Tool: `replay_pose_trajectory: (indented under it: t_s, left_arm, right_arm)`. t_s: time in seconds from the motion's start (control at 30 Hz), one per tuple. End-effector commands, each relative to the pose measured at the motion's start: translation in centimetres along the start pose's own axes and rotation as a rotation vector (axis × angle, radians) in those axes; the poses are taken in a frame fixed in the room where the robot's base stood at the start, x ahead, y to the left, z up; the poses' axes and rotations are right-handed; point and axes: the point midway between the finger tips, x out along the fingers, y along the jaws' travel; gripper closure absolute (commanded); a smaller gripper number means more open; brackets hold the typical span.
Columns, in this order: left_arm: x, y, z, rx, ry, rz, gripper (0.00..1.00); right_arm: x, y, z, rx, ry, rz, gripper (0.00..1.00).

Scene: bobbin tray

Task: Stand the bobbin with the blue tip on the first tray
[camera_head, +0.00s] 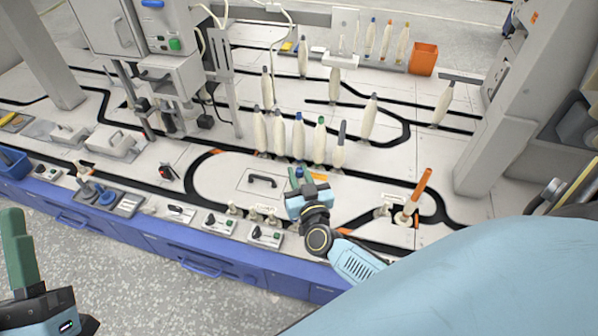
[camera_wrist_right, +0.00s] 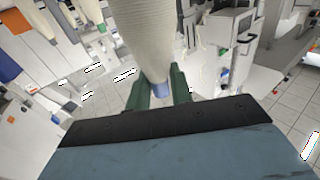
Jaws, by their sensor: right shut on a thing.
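The cream bobbin with the blue tip (camera_head: 298,137) stands about upright in the head view. Small pale pegged trays (camera_head: 254,214) sit along the track near the front edge. I cannot tell which is the first tray. My left gripper (camera_head: 20,250) is at the lower left, away from the bench; its fingers overlap in view.
An orange tube (camera_head: 420,190) stands to the right. Switch boxes (camera_head: 219,222) line the front edge. A machine (camera_head: 165,70) rises at left, a column (camera_head: 505,110) at right.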

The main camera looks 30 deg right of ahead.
Motion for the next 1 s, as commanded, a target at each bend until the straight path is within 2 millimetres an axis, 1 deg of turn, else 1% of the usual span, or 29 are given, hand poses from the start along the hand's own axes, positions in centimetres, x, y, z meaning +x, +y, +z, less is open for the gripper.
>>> replay_pose_trajectory:
  t_s: [0.03,0.67,1.0]
  left_arm:
    - [0.09,0.00,-0.13,0.000,0.000,0.000,0.64]
    - [0.18,0.01,-0.26,0.000,0.000,0.000,0.64]
    - [0.49,0.02,-0.70,0.000,0.000,0.000,0.64]
  right_arm:
    - [-1.16,-0.13,2.04,-0.001,-0.056,-0.013,1.00]
    - [-1.14,-0.02,1.95,-0.003,-0.055,-0.012,1.00]
    - [-1.47,0.42,1.85,-0.004,-0.055,-0.011,1.00]
